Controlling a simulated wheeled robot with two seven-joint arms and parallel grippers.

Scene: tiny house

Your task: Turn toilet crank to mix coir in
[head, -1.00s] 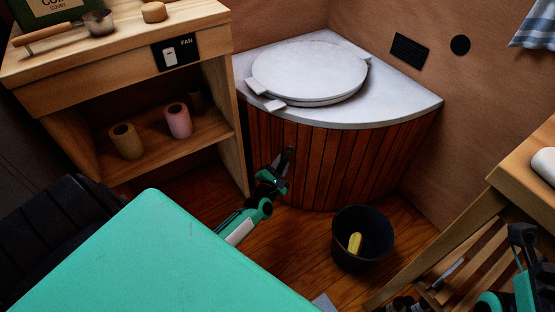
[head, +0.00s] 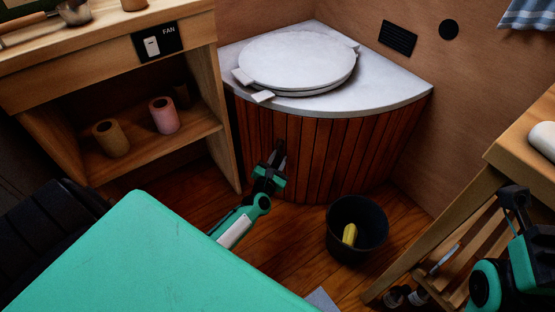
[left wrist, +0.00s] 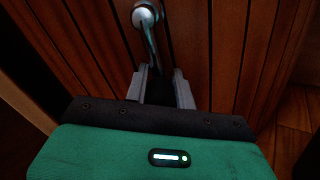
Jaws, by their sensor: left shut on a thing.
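The toilet (head: 300,155) is a corner unit with vertical wood slats and a pale top carrying a round lid (head: 300,60). Its metal crank (left wrist: 146,15) shows in the left wrist view on the slatted front, with a round hub and a thin arm running down between my fingers. My left gripper (head: 277,157) is shut on the crank at the slats; it also shows in the left wrist view (left wrist: 162,82). In the head view the gripper mostly hides the crank. My right gripper (head: 513,194) is at the right edge, clear of the toilet; its finger opening is unclear.
A black bucket (head: 357,229) holding a yellow thing (head: 349,234) stands on the floor right of my left gripper. A wooden shelf unit (head: 233,150) with rolls is at left. A wooden table (head: 520,130) stands at right. Some floor between is free.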

